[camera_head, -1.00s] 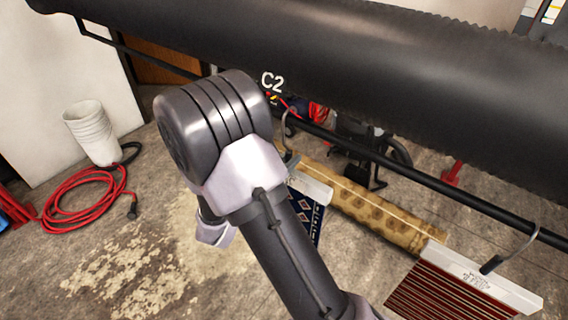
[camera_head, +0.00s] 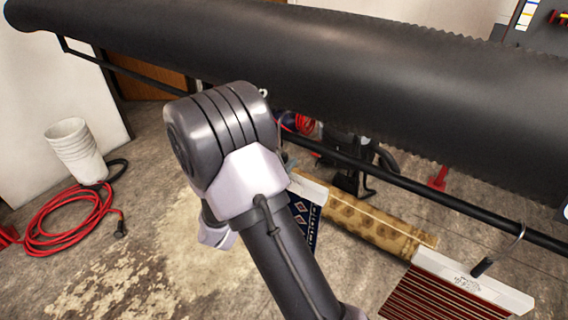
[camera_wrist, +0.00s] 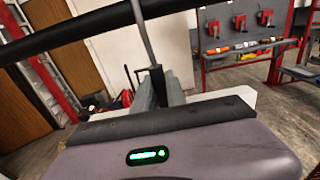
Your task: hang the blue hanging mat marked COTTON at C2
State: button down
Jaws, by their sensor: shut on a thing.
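The blue hanging mat (camera_head: 301,218), with a dark blue patterned face and a pale top bar (camera_head: 309,187), shows partly behind my arm in the head view. Its marking cannot be read. In the wrist view my gripper (camera_wrist: 160,88) is shut on the mat's hanger, whose grey hook stem (camera_wrist: 143,38) rises to the black rail (camera_wrist: 95,28). I cannot tell whether the hook rests on the rail. The rail (camera_head: 420,182) also runs below the big black roller in the head view. The C2 label is hidden behind my arm.
A red striped mat (camera_head: 440,295) hangs from the rail at right. The black roller (camera_head: 330,75) spans above. White buckets (camera_head: 75,150) and a coiled red hose (camera_head: 65,215) are on the left floor.

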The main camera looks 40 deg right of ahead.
jog(key=shift+f+b, duration=1.7)
jog(key=shift+f, duration=0.4)
jog(key=c, duration=1.3)
grip_release()
jog(key=p+v, duration=0.3)
jog(key=v, duration=1.4)
jog(key=s+d+r+m+g+y+b, duration=0.1)
jog(key=s+m+g+y, duration=0.3)
jog(key=s+m, duration=0.4)
jog(key=s+d+r+m+g+y+b, duration=0.1)
jog(key=s+m+g+y+b, duration=0.1)
jog(key=s+m+g+y, duration=0.4)
jog(key=a+r+m+t+y, duration=0.1)
jog(key=a+m+t+y, duration=0.2)
jog(key=a+m, duration=0.1)
jog(key=s+a+r+m+t+y+b, duration=0.1)
jog(key=a+r+m+t+y, duration=0.1)
jog(key=a+m+t+y, duration=0.1)
jog(key=a+r+m+t+y+b, duration=0.1)
jog(key=a+r+m+t+y, duration=0.1)
jog(key=a+m+t+y, duration=0.1)
jog(key=shift+s+a+r+m+t, duration=0.15)
jog(key=shift+a+m+t, duration=0.1)
jog(key=shift+a+m, duration=0.3)
jog(key=shift+s+a+r+m+t, duration=0.15)
jog(key=shift+a+m+t, duration=0.1)
jog(key=shift+a+m, duration=0.3)
